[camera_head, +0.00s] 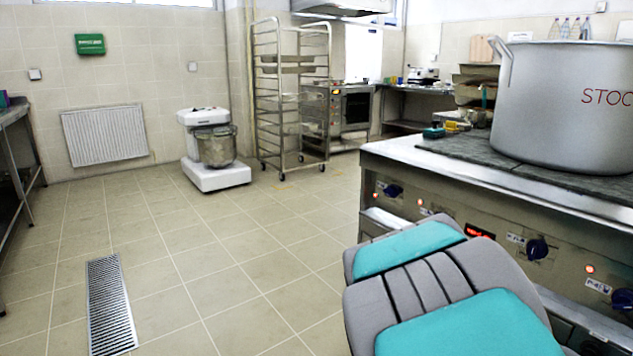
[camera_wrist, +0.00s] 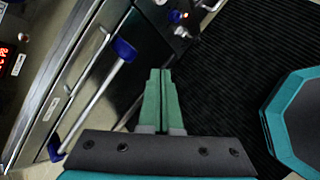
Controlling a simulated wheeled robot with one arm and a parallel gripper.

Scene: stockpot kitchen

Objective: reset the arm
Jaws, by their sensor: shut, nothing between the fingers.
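My gripper (camera_wrist: 160,82) shows in the wrist view with its two green fingers together and nothing between them. It is beside the front of the stove (camera_wrist: 75,85), over a dark ribbed floor mat (camera_wrist: 230,60). A metal bar handle (camera_wrist: 95,98) with blue ends lies just left of the fingers. In the head view, my grey and teal arm is folded low at the right, in front of the stove (camera_head: 480,200). The gripper itself is hidden in that view.
A large stockpot (camera_head: 565,105) stands on the stove top. A mixer (camera_head: 213,150), a rack trolley (camera_head: 290,100) and an oven (camera_head: 352,110) stand farther back. A metal table (camera_head: 15,115) is at the left edge. The tiled floor (camera_head: 200,250) is clear around a drain grate (camera_head: 108,305).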

